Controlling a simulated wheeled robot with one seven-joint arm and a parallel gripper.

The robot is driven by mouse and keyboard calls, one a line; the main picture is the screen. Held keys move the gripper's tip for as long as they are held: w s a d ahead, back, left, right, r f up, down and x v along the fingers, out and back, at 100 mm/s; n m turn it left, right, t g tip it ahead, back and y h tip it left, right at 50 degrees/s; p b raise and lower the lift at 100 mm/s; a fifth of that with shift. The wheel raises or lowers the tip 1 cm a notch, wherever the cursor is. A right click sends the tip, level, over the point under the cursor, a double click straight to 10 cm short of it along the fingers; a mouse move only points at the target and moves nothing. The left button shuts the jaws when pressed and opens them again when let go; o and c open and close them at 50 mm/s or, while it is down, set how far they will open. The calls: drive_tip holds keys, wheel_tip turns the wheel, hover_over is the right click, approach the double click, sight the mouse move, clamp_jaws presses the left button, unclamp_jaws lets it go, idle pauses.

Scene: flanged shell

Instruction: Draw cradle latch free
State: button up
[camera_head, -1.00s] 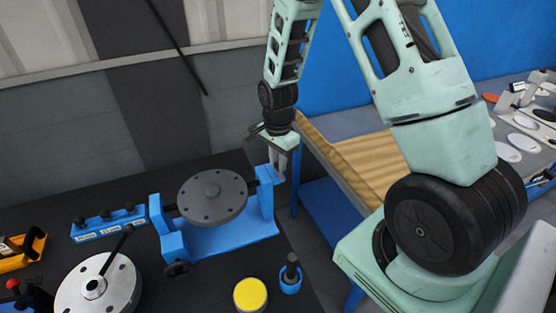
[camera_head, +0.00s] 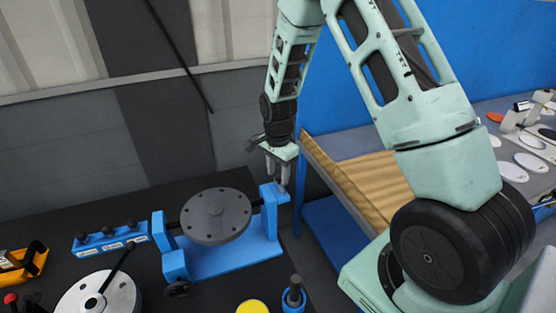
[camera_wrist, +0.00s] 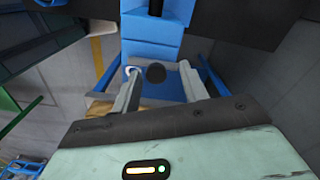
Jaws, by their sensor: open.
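The blue cradle (camera_head: 235,262) stands on the dark table and bears a grey flanged disc (camera_head: 216,215) with bolt holes around its rim. My gripper (camera_head: 277,181) is at the cradle's right upright (camera_head: 270,206), fingers pointing down. In the wrist view my gripper (camera_wrist: 160,88) is open, with a round black knob (camera_wrist: 155,73) showing between the two fingertips. The knob looks like the latch's end; I cannot tell its depth from the fingers, and no contact is visible. The blue upright (camera_wrist: 152,45) shows beyond it. The latch is not clearly visible in the head view.
A blue rack with black knobs (camera_head: 108,241) and a silver round flange with a lever (camera_head: 98,297) are at left. A yellow-topped item (camera_head: 252,307) and a blue cup with a black handle (camera_head: 293,295) stand in front. A corrugated tan box (camera_head: 365,175) lies right.

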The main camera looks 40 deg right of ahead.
sight(278, 175)
wheel_tip(278, 175, up, 17)
drive_tip(key=b, duration=0.4)
drive_tip(key=shift+r, duration=0.15)
idle(0.3)
drive_tip(key=s+a+f+n+b, duration=0.1)
drive_tip(key=s+a+f+n, duration=0.1)
drive_tip(key=s+a+n, duration=0.55)
drive_tip(key=s+a+f+n+b, duration=0.2)
drive_tip(key=a+n, duration=0.2)
drive_tip(key=a, duration=0.6)
drive_tip(key=s+a+f+n+b, duration=0.1)
drive_tip(key=s+a+n, duration=0.3)
drive_tip(key=s, duration=0.5)
drive_tip(key=s+a+f+n, duration=0.4)
drive_tip(key=s+n, duration=0.5)
drive_tip(key=shift+y+b, duration=0.3)
drive_tip(key=shift+b, duration=0.1)
drive_tip(key=shift+w, duration=0.1)
